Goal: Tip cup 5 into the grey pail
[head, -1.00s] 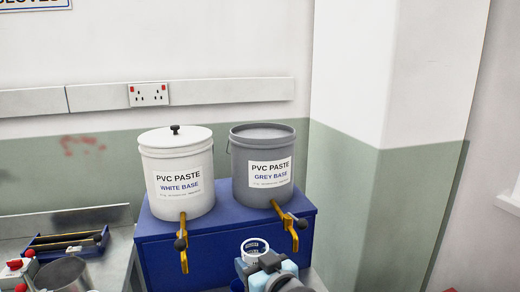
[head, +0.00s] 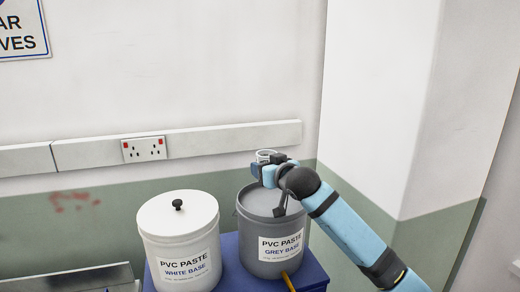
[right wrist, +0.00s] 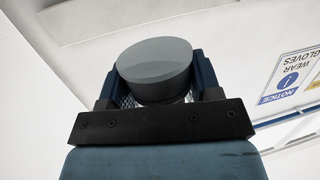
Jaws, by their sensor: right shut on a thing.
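The grey pail (head: 262,248), labelled PVC PASTE GREY BASE, stands on a blue cabinet. My right arm comes in from the right, and its gripper (head: 268,172) is over the pail's top. It is shut on a small cup (head: 265,155), whose pale rim shows above the fingers and looks about upright. In the right wrist view, the dark blue fingers (right wrist: 157,85) flank the cup, seen as a round grey form (right wrist: 155,66). No number is readable on it. The arm hides part of the pail's mouth. My left gripper is out of view.
A white pail (head: 180,240) with a knobbed lid stands just left of the grey one. The blue cabinet (head: 310,275) carries both. Behind are a wall rail with a socket (head: 145,149) and, to the right, a wall corner.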

